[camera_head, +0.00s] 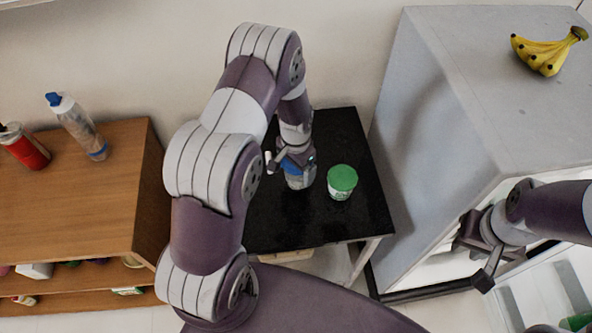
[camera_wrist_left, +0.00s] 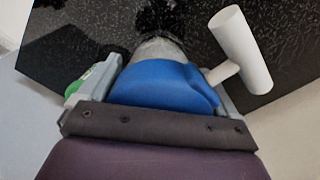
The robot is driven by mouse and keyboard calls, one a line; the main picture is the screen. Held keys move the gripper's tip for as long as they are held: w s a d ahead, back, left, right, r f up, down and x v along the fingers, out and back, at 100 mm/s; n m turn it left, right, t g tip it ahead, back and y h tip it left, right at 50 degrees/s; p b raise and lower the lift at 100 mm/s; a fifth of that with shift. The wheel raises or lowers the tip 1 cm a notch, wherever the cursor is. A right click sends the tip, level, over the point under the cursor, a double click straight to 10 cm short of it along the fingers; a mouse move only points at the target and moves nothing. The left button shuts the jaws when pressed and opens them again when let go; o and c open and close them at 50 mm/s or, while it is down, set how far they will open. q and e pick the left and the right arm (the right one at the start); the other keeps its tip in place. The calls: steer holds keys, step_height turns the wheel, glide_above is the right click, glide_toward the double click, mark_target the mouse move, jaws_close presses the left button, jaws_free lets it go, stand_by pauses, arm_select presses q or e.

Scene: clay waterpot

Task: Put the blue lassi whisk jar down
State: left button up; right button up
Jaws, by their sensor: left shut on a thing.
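The blue lassi whisk jar (camera_head: 299,180) has a blue top and a clear, greyish body. My left gripper (camera_head: 295,158) is shut on its blue top, over the black table (camera_head: 268,222). In the left wrist view the blue top (camera_wrist_left: 165,84) sits between the two fingers, with the greyish body beyond it. A white T-shaped piece (camera_wrist_left: 240,50) sticks out beside the right finger. The jar looks upright and low over the tabletop; I cannot tell whether its base touches. My right gripper (camera_head: 478,252) is open and empty, far to the right.
A green-lidded tub (camera_head: 342,179) stands close to the right of the jar. The table's front part is clear. A wooden shelf unit (camera_head: 95,205) with bottles is at the left. A tall white cabinet (camera_head: 440,120) with bananas (camera_head: 545,53) on top borders the right.

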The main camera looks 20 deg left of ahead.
arm_select(q)
steer(key=f, duration=0.2)
steer(key=shift+s+d+f+p, duration=0.1)
steer(key=shift+s+f+p, duration=0.1)
steer(key=shift+f+p, duration=0.2)
steer(key=shift+w+f, duration=0.15)
steer(key=shift+f, duration=0.2)
steer(key=shift+f, duration=0.15)
steer(key=o, duration=1)
steer(key=shift+c, duration=0.2)
steer(key=shift+o, duration=0.2)
